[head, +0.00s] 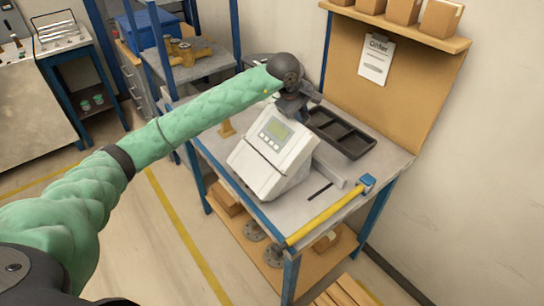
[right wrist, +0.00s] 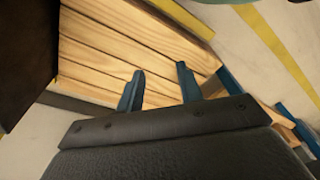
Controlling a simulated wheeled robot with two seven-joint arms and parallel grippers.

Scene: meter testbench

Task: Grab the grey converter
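The grey converter (head: 272,156), a pale grey box with a small greenish display and buttons on its sloped face, stands on the workbench. My left arm reaches across the head view to it. My left gripper (head: 291,106) is at the converter's upper back edge, small and dark; I cannot tell whether it touches the converter or whether its fingers are apart. My right gripper (right wrist: 159,70) shows in the right wrist view with its two blue fingers apart and nothing between them. It is over wooden slats, and it is not seen in the head view.
The workbench (head: 386,157) has a black compartment tray (head: 341,133) behind the converter and a yellow bar (head: 325,217) at its right edge. A backboard with a shelf of boxes (head: 403,11) rises behind. Wooden slats (head: 345,291) lie low in front.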

